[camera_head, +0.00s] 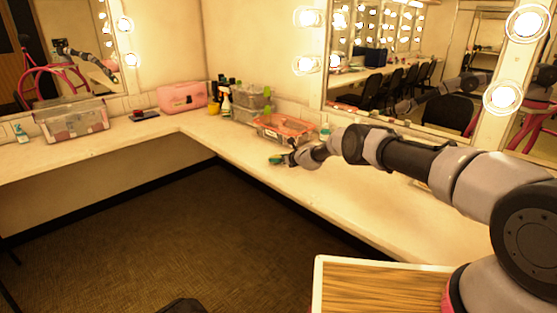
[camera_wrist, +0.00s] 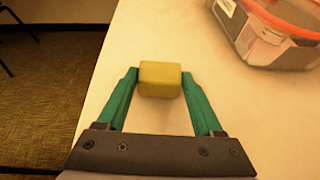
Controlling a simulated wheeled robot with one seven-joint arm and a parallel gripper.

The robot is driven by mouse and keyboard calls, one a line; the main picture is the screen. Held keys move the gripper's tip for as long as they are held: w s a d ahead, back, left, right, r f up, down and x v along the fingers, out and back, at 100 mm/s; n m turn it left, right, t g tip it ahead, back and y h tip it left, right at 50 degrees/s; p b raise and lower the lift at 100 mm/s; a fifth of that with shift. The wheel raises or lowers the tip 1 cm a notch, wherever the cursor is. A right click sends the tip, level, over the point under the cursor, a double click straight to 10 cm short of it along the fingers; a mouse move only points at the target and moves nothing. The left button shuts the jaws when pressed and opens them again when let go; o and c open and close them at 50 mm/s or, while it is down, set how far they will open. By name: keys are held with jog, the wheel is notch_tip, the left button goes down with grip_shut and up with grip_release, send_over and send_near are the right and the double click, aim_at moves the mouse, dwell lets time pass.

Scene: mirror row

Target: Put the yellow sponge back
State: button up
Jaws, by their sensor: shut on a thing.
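The yellow sponge (camera_wrist: 160,79) is a small block between the green fingers of my gripper (camera_wrist: 159,84) in the wrist view. The fingers touch it on both sides, so my gripper is shut on it. The white counter (camera_wrist: 150,30) lies below; I cannot tell whether the sponge touches it. In the head view my gripper (camera_head: 278,160) is over the counter, near its front edge, and the sponge is too small there to make out.
A clear box with an orange-red rim (camera_head: 283,130) stands just behind my gripper. Clear containers (camera_head: 250,101), bottles (camera_head: 226,104) and a pink case (camera_head: 182,97) stand toward the corner. A large clear box (camera_head: 72,120) is far left. Mirrors line the wall. The counter's left stretch is mostly free.

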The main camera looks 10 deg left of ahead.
jog(key=shift+f, duration=0.15)
jog(key=shift+f, duration=0.15)
jog(key=o, duration=1.3)
